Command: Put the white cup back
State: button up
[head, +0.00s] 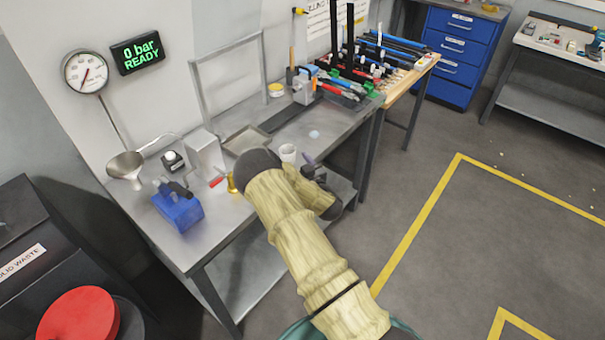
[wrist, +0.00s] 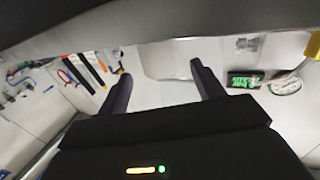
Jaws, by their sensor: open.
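The white cup (head: 288,153) stands upright on the grey metal bench (head: 238,206), just behind my arm in the head view. My gripper (head: 312,167) is mostly hidden by my sleeved arm, to the right of the cup near the bench's front edge. The wrist view shows its two dark fingers (wrist: 160,72) spread apart with nothing between them. I cannot make out the cup in the wrist view. From these views I cannot tell the exact gap between gripper and cup.
A shallow tray (head: 247,140), a brass object (head: 231,184), a blue vise-like block (head: 179,208) and a funnel (head: 126,166) are on the bench. Tools crowd its far end. A display (head: 138,54) and gauge (head: 86,72) are on the wall. Open floor lies right.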

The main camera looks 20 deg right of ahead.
jog(key=shift+b+v, duration=0.4)
jog(key=shift+v, duration=1.95)
jog(key=s+d+r+m+g+h, duration=0.4)
jog(key=s+r+m+g+h, duration=0.1)
jog(key=r+m+g+h, duration=0.15)
jog(key=s+a+r+n+g+y, duration=0.1)
jog(key=s+a+r+n+g, duration=0.1)
jog(key=s, duration=1)
jog(key=s+a+r+n+g+y, duration=0.1)
jog(key=s+a+r+g, duration=0.4)
jog(key=s, duration=0.7)
jog(key=shift+s+a+n+g, duration=0.25)
jog(key=shift+a+n+g, duration=0.1)
jog(key=shift+g, duration=0.3)
